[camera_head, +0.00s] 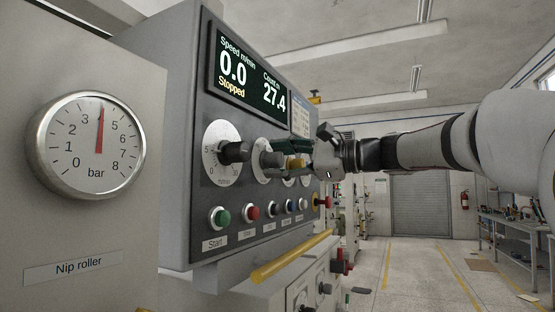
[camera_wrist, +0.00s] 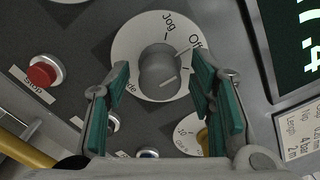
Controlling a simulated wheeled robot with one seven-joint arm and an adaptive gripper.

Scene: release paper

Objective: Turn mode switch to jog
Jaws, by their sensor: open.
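The mode switch is a grey round knob (camera_wrist: 160,68) on a white round plate (camera_wrist: 128,45) marked "Jog" and "Off"; a third label is partly hidden by a finger. A light line shows on the knob, but I cannot tell for sure which label it points to. In the head view the knob (camera_head: 271,158) stands out from the grey panel, second from the left. My gripper (camera_wrist: 160,63) is open, its green fingers on either side of the knob in the wrist view. The gripper also shows in the head view (camera_head: 285,152). I cannot tell whether a finger touches the knob.
A black speed knob (camera_head: 235,152) sits left of the switch. Below are a green Start button (camera_head: 219,217), a red button (camera_head: 249,213) and several others. A yellow rail (camera_head: 290,257) juts out below. The display (camera_head: 246,75) reads "Stopped". A gauge (camera_head: 90,145) is at left.

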